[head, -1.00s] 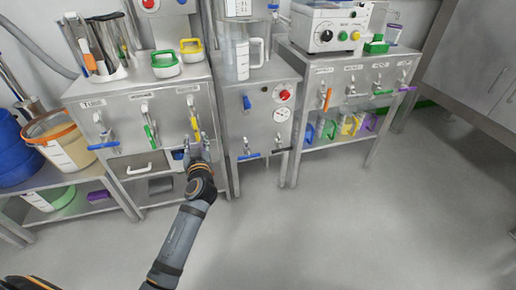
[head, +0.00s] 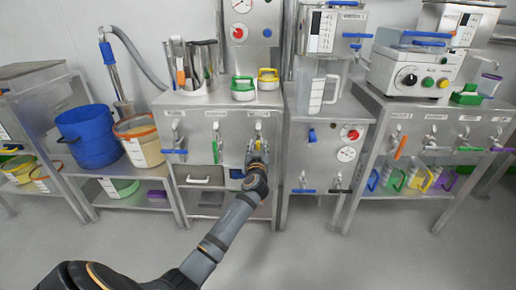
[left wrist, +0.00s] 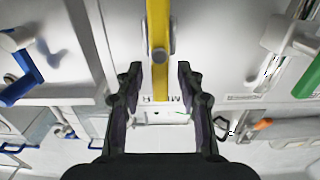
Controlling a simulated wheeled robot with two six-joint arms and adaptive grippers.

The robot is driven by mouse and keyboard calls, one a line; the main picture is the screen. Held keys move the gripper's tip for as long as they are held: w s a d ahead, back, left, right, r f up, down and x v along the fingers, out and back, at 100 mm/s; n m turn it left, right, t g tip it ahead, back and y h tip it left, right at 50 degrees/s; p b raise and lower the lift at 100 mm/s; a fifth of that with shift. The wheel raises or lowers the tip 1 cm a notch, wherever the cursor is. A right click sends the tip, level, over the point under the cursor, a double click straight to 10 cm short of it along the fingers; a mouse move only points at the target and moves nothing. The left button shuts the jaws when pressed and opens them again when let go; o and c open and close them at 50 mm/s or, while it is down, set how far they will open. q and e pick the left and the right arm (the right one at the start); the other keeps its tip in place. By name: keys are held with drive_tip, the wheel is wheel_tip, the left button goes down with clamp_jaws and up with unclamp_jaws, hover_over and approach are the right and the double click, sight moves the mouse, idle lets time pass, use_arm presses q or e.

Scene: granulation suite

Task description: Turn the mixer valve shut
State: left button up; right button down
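A valve with a yellow lever (head: 258,128) is on the front of the left steel cabinet, its lever hanging straight down. It also fills the top middle of the left wrist view (left wrist: 158,45). A white label sits above this valve in the head view, but I cannot read which valve it names. My left gripper (head: 257,156) is at the lever's lower part. In the left wrist view the fingers (left wrist: 160,75) are apart, with the yellow lever between them and a gap on each side. My right gripper is not in view.
A green lever (head: 215,150) hangs left of the yellow one, with a blue lever (head: 175,152) set crosswise further left. A drawer handle (head: 198,181) is below. The floor in front is clear.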

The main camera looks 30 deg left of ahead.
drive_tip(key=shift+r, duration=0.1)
use_arm(q)
clamp_jaws()
